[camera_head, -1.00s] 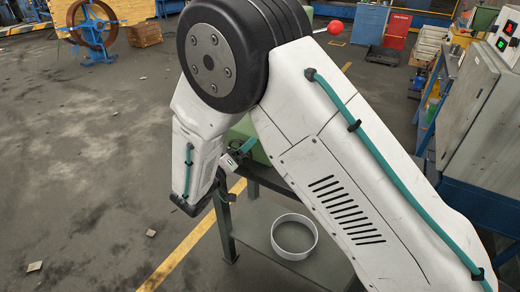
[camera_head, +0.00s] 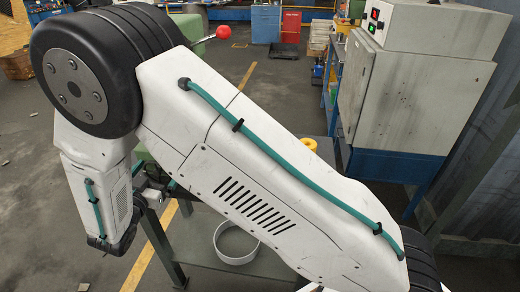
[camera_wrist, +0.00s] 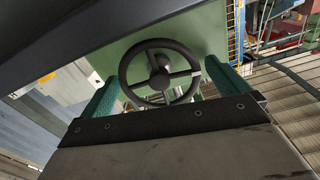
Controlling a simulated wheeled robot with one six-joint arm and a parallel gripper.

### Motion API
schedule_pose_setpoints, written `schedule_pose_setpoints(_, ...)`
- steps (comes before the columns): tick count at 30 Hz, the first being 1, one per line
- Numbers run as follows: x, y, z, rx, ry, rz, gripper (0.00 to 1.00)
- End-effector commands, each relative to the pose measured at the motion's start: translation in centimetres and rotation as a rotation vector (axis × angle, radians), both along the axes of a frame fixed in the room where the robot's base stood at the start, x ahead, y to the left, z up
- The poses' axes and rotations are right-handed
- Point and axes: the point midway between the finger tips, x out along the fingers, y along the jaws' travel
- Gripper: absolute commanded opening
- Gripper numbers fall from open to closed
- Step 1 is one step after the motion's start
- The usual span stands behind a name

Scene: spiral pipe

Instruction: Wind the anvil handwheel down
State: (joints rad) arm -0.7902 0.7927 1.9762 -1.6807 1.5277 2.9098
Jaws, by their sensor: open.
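The dark anvil handwheel (camera_wrist: 160,78) shows in the wrist view, with a round hub and several spokes, in front of a green machine body (camera_wrist: 205,28). My gripper (camera_wrist: 156,74) is open, its two teal fingers on either side of the wheel in the picture. The wheel appears beyond the fingertips; I cannot tell whether they touch it. In the head view my arm hides the handwheel and most of the green machine (camera_head: 190,24). A lever with a red ball knob (camera_head: 223,32) sticks out beside my arm.
A white ring (camera_head: 220,247) lies on the low shelf of a dark green stand (camera_head: 160,246). A yellow ring-shaped thing (camera_head: 310,144) shows behind my arm. A grey cabinet (camera_head: 405,100) with red and green buttons stands at the right. Open floor lies at the left.

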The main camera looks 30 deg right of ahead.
Motion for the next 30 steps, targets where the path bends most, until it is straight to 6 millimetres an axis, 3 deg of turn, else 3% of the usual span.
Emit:
schedule_pose_setpoints(11,-6.2,4.9,0.0,-0.004,0.003,0.004,1.00)
schedule_pose_setpoints(22,-8.3,0.8,0.0,-0.295,0.416,-0.131,1.00)
schedule_pose_setpoints(30,-9.9,-3.3,1.6,-0.423,0.749,-0.215,1.00)
